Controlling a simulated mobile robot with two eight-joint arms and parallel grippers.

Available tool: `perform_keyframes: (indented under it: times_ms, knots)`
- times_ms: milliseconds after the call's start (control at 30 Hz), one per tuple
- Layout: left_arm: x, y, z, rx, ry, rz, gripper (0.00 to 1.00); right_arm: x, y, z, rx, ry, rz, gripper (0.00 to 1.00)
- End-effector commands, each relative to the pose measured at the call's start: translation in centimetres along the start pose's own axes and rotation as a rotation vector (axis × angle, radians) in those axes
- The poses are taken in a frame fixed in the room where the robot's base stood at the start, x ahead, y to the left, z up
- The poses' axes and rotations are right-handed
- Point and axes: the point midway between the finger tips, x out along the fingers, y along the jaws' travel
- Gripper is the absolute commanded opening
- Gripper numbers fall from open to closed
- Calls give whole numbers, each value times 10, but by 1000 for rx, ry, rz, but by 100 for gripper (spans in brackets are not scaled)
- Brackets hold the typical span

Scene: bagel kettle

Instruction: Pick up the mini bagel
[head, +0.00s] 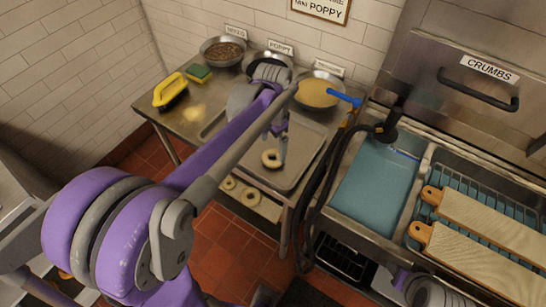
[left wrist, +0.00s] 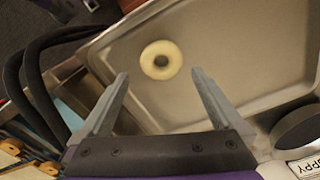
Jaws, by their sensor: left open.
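The mini bagel (head: 270,159) is a pale ring lying flat on a metal tray (head: 308,143) on the steel table. My left gripper (head: 277,143) is over the tray, close to the bagel, with its fingers pointing down. In the left wrist view the bagel (left wrist: 161,60) shows whole, just beyond the gap between the open fingertips (left wrist: 159,74). The fingers are apart and nothing is between them. My left arm hides part of the tray and table in the head view. My right gripper is not in view.
Bowls of seeds (head: 222,50) and of pale topping (head: 319,92) stand at the back. More rings (head: 250,197) lie on a lower shelf. A blue water basin (head: 375,185) and wooden boards (head: 485,265) are at right.

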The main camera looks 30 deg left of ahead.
Motion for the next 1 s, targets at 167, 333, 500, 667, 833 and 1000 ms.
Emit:
perform_keyframes:
  times_ms: [167, 333, 500, 667, 833, 1000]
  knots:
    - [15, -1, 0, 0, 1, 0, 100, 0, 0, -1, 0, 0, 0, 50]
    - [42, -2, 1, -1, 1, 0, 100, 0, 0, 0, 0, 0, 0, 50]
    - [55, -2, 1, -1, 1, 0, 100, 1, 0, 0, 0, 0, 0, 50]
    - [55, -2, 1, -1, 1, 0, 100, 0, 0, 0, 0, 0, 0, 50]
    - [55, -2, 1, -1, 1, 0, 78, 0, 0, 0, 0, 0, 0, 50]
    - [55, -2, 1, -1, 1, 0, 48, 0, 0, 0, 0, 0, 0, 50]
